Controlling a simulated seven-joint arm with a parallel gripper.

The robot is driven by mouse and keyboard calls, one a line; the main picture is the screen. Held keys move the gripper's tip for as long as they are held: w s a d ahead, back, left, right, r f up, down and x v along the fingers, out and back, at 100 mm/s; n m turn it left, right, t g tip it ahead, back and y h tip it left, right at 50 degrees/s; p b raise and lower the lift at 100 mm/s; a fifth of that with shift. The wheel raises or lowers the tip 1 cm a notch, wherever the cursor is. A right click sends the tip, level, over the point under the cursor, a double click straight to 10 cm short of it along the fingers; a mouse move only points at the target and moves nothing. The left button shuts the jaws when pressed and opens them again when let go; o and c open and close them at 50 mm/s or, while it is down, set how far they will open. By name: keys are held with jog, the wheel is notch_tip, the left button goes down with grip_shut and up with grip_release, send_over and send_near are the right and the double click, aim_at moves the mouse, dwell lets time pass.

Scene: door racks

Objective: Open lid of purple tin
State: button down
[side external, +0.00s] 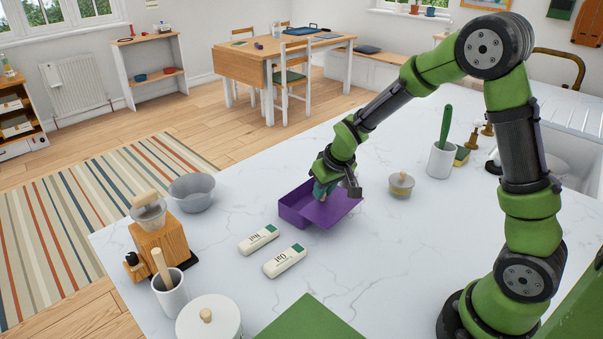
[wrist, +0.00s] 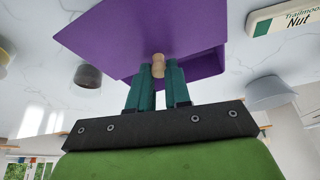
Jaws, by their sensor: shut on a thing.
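The purple tin (side external: 290,212) stands on the white marble counter, partly open at its left side in the side external view. Its purple lid (side external: 338,208) is shifted to the right of the tin and looks tilted; I cannot tell whether it still touches the tin. In the wrist view the lid (wrist: 140,30) fills the upper middle, with the tin's open inside (wrist: 203,63) showing beside it. My gripper (wrist: 158,72) is shut on the lid's pale wooden knob (wrist: 158,60), one teal finger on each side. In the side external view, my gripper (side external: 322,190) is above the lid.
Two white bars, Nut (side external: 259,239) and Oat (side external: 285,260), lie in front of the tin. A grey bowl (side external: 192,193) stands to the left. A small lidded jar (side external: 401,186) stands close to the lid's right. The counter right of the bars is clear.

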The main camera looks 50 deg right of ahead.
jog(key=shift+s, duration=0.1)
jog(key=c, duration=1.1)
grip_release()
jog(key=v, duration=1.7)
jog(key=s+a+t+y, duration=0.1)
jog(key=s+a, duration=0.1)
jog(key=s, duration=0.2)
jog(key=s+a+r+m+t+y, duration=0.1)
jog(key=s+a, duration=0.1)
jog(key=s, duration=0.3)
jog(key=s+a+r+y, duration=0.1)
jog(key=s+a, duration=0.2)
jog(key=s, duration=0.2)
jog(key=shift+a+r+m+t, duration=0.1)
jog(key=shift+r+m+t, duration=0.05)
jog(key=shift+m+t, duration=0.2)
